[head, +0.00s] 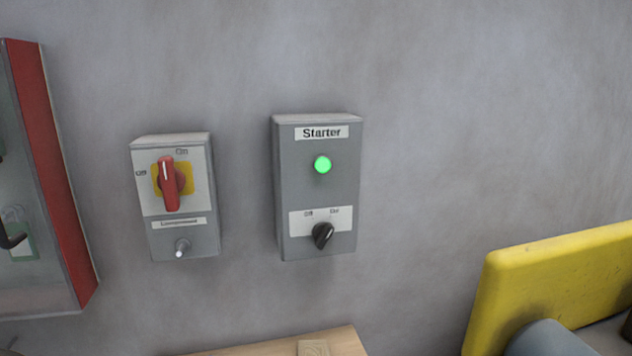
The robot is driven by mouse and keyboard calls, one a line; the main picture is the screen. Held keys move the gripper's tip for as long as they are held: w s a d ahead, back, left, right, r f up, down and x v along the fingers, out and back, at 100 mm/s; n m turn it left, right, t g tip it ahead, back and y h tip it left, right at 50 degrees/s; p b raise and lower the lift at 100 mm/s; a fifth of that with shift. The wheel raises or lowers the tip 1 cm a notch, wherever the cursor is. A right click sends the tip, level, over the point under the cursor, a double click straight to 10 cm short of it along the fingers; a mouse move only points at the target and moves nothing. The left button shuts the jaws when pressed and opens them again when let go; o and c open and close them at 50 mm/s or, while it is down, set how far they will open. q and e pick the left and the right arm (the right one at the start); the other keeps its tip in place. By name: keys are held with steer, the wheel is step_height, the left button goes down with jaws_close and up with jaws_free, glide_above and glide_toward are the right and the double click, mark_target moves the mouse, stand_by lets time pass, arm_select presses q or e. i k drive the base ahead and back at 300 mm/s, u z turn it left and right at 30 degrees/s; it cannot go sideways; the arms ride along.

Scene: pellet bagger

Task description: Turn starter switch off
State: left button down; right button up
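The starter box (288,165) is a grey box on the wall, labelled "Starter", in the middle of the head view. Its green lamp (322,165) is lit. Below the lamp, the black rotary starter switch (322,235) sits under a white plate with an "Off" mark at left and a second mark, probably "On", at right. The knob's white pointer line leans to the upper right, toward the right mark. Neither of my grippers is in the head view, and nothing touches the switch.
Left of the starter is another grey box (185,238) with a red rotary handle (168,184) on a yellow plate. A red-framed cabinet (55,170) stands at far left. A yellow panel (540,280) is at lower right, a wooden surface (275,348) at bottom. The wall around the starter is clear.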

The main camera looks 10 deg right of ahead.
mark_target(322, 232)
steer(key=z, duration=2)
steer(key=k, duration=1.05)
steer(key=u, duration=1.45)
steer(key=i, duration=0.5)
steer(key=u, duration=0.05)
